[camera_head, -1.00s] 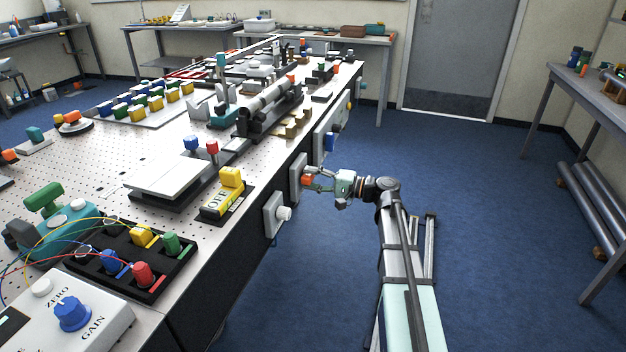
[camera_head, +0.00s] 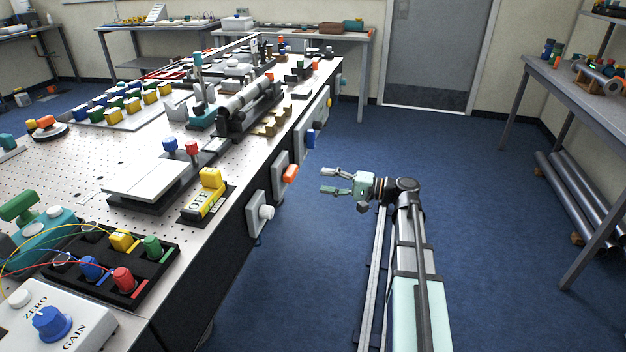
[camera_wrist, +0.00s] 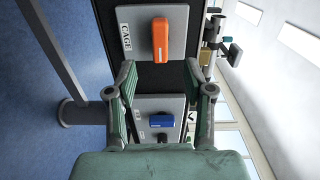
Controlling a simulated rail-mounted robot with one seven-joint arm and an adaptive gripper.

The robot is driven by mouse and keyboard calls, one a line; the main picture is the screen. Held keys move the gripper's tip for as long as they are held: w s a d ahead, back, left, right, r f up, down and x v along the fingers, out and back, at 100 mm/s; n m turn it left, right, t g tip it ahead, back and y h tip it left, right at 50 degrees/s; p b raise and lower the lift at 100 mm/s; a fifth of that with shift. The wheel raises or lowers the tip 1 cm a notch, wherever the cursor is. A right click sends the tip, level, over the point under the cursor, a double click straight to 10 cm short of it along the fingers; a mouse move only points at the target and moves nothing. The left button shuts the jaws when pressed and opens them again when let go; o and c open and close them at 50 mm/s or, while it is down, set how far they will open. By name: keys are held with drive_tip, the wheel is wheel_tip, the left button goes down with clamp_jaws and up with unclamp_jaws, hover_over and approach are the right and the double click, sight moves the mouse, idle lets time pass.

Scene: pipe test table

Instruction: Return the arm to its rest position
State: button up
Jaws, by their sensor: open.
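My gripper (camera_head: 337,181) is open and empty in the head view, over the blue floor to the right of the table's side. Its fingers point left toward the table, apart from the orange handle (camera_head: 290,173) on a grey side panel. In the wrist view my gripper (camera_wrist: 157,75) shows two spread fingers with nothing between them. Beyond them are the orange handle (camera_wrist: 160,40) on a plate marked CAGE and a blue handle (camera_wrist: 161,121) on another plate.
The perforated table (camera_head: 75,165) fills the left, with a white knob (camera_head: 266,212) sticking out from its side. A side bench (camera_head: 580,100) with pipes beneath stands at right.

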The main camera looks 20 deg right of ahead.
drive_tip(key=shift+v, duration=0.85)
